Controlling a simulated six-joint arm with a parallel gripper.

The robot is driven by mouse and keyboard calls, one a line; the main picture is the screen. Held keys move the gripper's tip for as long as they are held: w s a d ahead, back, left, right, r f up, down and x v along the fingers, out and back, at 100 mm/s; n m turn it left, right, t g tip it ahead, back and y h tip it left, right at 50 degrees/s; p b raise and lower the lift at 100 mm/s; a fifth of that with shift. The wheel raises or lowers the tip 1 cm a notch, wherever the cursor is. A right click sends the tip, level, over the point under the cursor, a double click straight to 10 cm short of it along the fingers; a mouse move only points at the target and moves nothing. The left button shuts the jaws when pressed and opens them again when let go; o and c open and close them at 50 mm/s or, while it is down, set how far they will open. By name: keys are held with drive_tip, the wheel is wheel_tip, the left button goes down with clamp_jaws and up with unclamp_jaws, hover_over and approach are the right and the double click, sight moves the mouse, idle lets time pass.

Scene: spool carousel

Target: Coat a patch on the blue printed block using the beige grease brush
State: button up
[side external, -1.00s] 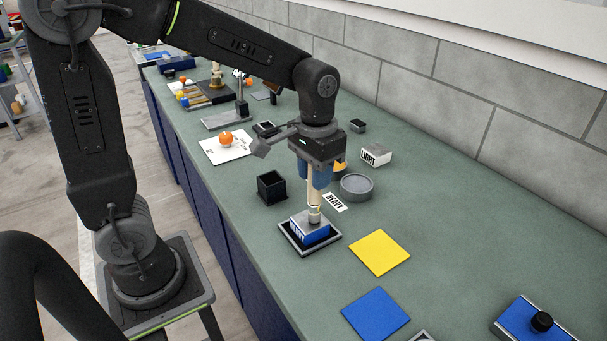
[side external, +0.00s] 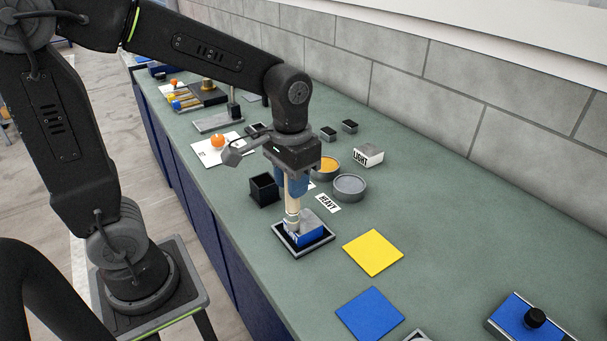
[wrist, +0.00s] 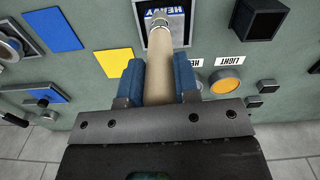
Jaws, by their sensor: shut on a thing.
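My gripper (side external: 291,182) is shut on the beige grease brush (side external: 292,203), with its blue fingers around the handle. The brush hangs upright, bristle end down; it also shows in the wrist view (wrist: 164,75). The blue printed block (side external: 310,238) sits in a dark, grey-rimmed tray (side external: 282,242). The brush's lower end is at the block's left part in the side view. I cannot tell whether the bristles touch it, and no coated patch can be made out.
A tin with orange-yellow contents (side external: 327,164) and a grey round tin (side external: 349,187) stand behind, near a LIGHT block (side external: 368,155). A black open box (side external: 264,189) stands close to the left. Yellow (side external: 373,252) and blue (side external: 370,313) squares lie in front right.

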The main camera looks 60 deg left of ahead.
drive_tip(key=shift+s+a, duration=0.1)
drive_tip(key=shift+s, duration=0.25)
drive_tip(key=shift+a, duration=0.4)
drive_tip(key=shift+w+a, duration=0.15)
drive_tip(key=shift+w, duration=3.2)
drive_tip(key=shift+s, duration=3.15)
wheel_tip(320, 180, up, 8)
drive_tip(key=shift+s, duration=0.15)
